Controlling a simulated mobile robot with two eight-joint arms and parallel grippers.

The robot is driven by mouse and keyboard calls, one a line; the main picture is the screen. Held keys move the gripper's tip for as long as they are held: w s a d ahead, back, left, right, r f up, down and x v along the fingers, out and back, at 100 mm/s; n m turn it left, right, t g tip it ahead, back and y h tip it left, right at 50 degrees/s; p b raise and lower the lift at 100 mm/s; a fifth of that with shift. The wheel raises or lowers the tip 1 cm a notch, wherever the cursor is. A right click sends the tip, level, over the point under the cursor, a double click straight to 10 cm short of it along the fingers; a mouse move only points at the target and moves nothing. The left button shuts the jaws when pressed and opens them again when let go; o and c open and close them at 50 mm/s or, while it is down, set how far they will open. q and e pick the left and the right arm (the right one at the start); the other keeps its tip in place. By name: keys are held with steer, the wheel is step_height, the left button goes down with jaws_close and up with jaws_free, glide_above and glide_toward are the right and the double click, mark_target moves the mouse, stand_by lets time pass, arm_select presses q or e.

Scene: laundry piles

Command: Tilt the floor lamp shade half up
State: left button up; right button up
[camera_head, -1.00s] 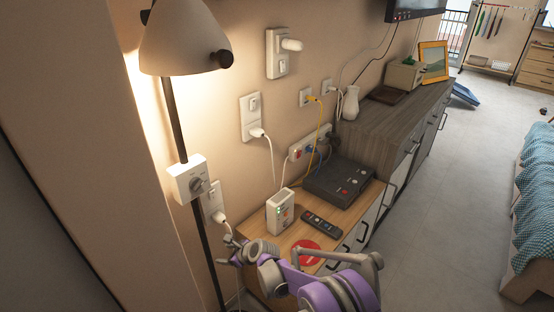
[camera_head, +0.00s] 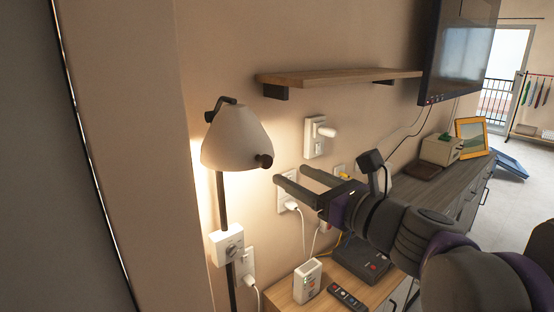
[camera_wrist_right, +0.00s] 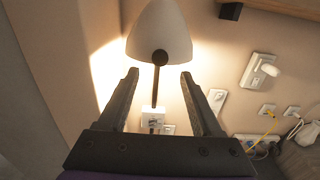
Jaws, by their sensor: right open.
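The floor lamp has a cream, cone-like shade (camera_head: 234,138) on a dark pole (camera_head: 221,200) at the left of the head view. The shade hangs opening downward, with light on the wall behind it. A dark round knob (camera_head: 263,161) sticks out from the shade's lower right side. My right gripper (camera_head: 290,172) is open and empty, just right of the knob in the picture and apart from it. In the right wrist view, the shade (camera_wrist_right: 160,32) and its knob (camera_wrist_right: 159,57) show beyond and between the open fingers (camera_wrist_right: 158,78). My left gripper is not in view.
A white control box (camera_head: 227,244) sits on the lamp pole. A wooden shelf (camera_head: 340,76) is on the wall above right. A cabinet below holds a white box (camera_head: 307,281), a remote (camera_head: 347,297) and a dark device (camera_head: 362,262). Wall switches and cables lie behind my gripper.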

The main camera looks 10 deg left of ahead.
mark_target(268, 163)
steer(key=x, duration=0.9)
steer(key=shift+w+a+f, duration=0.1)
steer(key=shift+w+a, duration=0.15)
steer(key=shift+a, duration=0.05)
jaws_close()
stand_by(1.0)
